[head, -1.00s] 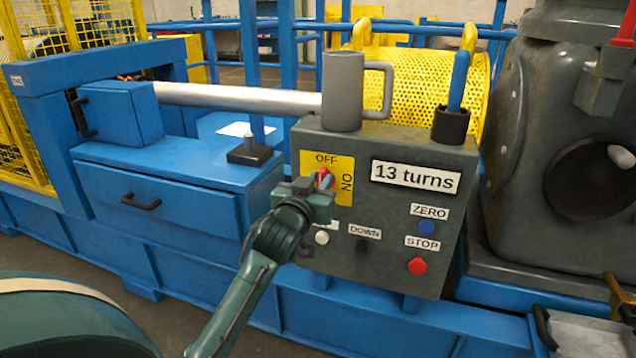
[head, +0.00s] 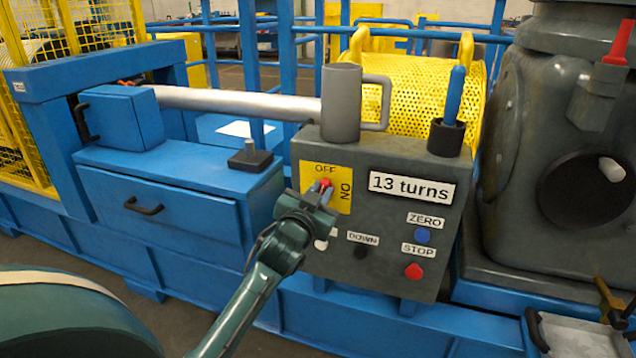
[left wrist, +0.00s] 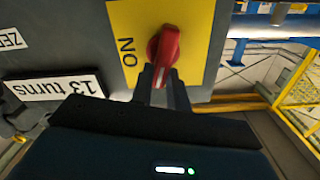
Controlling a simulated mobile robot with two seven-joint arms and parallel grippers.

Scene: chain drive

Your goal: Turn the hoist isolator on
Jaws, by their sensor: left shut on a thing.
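The hoist isolator is a red rotary knob (head: 326,183) on a yellow plate (head: 345,199) marked OFF at the top and ON at the right. The plate is on the front of a grey control box (head: 385,262). My left gripper (head: 320,190) is shut on the knob from the front. In the left wrist view the red knob (left wrist: 165,46) sits at the tips of the two dark fingers (left wrist: 162,84). Its white pointer line runs down between them, roughly towards the OFF side, and ON stands at left. The fingers hide the OFF mark there. My right gripper is not in view.
The box also carries a "13 turns" display (head: 411,188), a blue ZERO button (head: 422,235), a red STOP button (head: 413,271) and a DOWN button (head: 361,252). A grey mug (head: 341,105) and a black cup (head: 446,137) with a blue handle stand on top.

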